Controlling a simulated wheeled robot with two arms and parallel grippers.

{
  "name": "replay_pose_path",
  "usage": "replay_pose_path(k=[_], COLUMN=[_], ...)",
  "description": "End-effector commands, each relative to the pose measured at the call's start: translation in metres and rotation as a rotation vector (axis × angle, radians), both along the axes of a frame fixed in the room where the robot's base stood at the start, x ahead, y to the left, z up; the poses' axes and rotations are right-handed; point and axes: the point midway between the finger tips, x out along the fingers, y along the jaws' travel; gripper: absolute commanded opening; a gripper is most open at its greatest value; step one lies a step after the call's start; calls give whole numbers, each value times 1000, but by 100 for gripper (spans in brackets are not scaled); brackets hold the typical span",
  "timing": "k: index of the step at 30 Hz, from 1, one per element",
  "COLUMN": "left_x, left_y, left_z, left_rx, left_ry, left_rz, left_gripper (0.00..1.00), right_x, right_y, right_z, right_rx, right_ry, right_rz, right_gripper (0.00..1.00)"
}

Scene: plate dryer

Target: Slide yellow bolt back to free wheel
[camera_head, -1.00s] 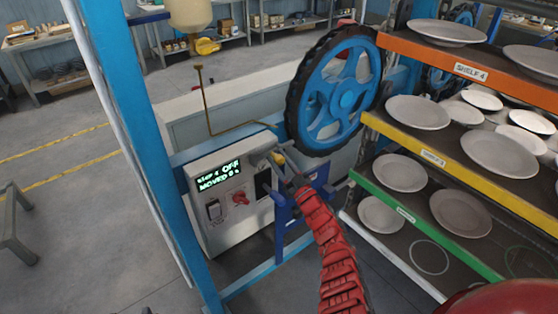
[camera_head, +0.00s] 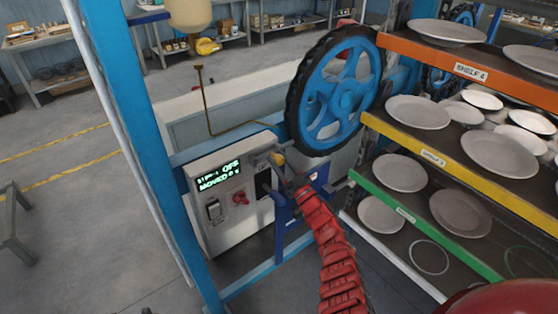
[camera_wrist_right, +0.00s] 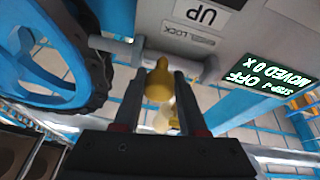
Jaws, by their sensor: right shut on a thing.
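The yellow bolt knob (camera_head: 278,159) is at the upper right of the grey control box, below the blue wheel (camera_head: 341,92) with its black rim. In the right wrist view the yellow knob (camera_wrist_right: 158,84) sits between the two fingers of my right gripper (camera_wrist_right: 160,90), which is shut on it. The knob joins a grey bolt bar (camera_wrist_right: 128,50), whose left end reaches the wheel's rim (camera_wrist_right: 97,72). I cannot tell how deep it engages. In the head view my right gripper (camera_head: 282,170) is small and partly hidden. My left gripper is not in view.
Shelves with plates (camera_head: 435,158) stand close on the right. A blue post (camera_head: 135,150) stands left. A bent brass rod (camera_head: 205,100) rises behind the box.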

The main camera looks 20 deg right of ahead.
Motion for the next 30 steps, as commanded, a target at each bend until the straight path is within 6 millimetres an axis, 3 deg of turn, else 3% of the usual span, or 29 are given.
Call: replay_pose_path(k=[14,23,24,28,30], left_x=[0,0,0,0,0], left_y=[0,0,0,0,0], left_z=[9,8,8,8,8], left_rx=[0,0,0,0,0], left_ry=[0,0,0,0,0], left_rz=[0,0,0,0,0], left_gripper=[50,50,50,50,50], right_x=[-15,-15,-15,-15,-15], right_y=[41,43,43,43,43], right_z=[1,0,0,0,0], right_rx=[-3,0,0,-1,-1], right_ry=[-3,-1,-1,-1,0], right_rz=[3,3,4,3,2], right_gripper=[0,0,47,70,71])
